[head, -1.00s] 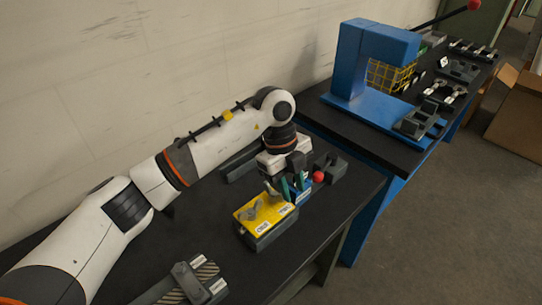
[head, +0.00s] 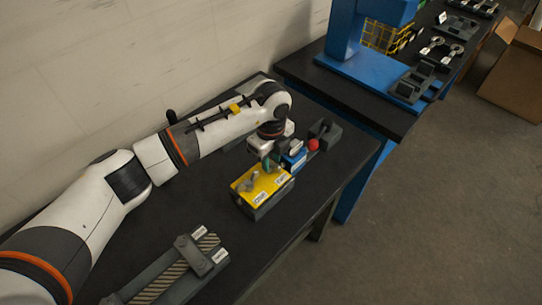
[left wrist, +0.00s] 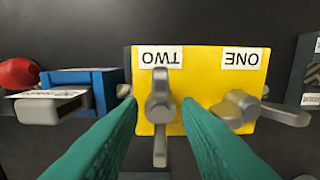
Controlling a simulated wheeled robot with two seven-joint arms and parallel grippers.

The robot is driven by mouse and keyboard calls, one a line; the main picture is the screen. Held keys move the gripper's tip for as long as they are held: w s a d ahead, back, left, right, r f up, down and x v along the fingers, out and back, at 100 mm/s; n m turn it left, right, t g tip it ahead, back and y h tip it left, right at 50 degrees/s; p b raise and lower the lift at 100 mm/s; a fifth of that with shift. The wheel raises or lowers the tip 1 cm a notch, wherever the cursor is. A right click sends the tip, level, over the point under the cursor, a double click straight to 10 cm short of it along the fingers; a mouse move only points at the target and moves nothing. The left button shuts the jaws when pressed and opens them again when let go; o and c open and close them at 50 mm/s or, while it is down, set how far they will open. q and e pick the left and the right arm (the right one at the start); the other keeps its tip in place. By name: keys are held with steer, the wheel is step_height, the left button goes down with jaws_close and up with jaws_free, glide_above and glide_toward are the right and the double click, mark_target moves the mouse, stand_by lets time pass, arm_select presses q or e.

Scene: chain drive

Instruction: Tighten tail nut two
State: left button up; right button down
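A yellow-topped block (head: 273,184) stands on the dark bench and carries two grey nuts with lever arms. In the left wrist view its yellow face (left wrist: 205,85) has labels TWO and ONE, upside down. Nut two (left wrist: 160,107), under TWO, has its arms lying up and down the picture. Nut one (left wrist: 238,108), under ONE, has its arms lying nearly across. My left gripper (left wrist: 158,100) is open, its teal fingers on either side of nut two with gaps visible. In the head view my left gripper (head: 268,163) is over the block's far end. My right gripper is not in view.
A blue box (head: 296,158) stands close beside the block, with a red ball (head: 313,145) and a dark grey fixture (head: 326,134) beyond. A grey holder with a striped pad (head: 190,262) lies at the near end. A blue press (head: 345,45) stands on another bench.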

arm_select(q)
steer(key=shift+f, duration=0.45)
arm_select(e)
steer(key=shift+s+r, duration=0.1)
arm_select(q)
steer(key=shift+c, duration=0.2)
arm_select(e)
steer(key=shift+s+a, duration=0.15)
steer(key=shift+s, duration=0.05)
arm_select(q)
steer(key=c, duration=0.6)
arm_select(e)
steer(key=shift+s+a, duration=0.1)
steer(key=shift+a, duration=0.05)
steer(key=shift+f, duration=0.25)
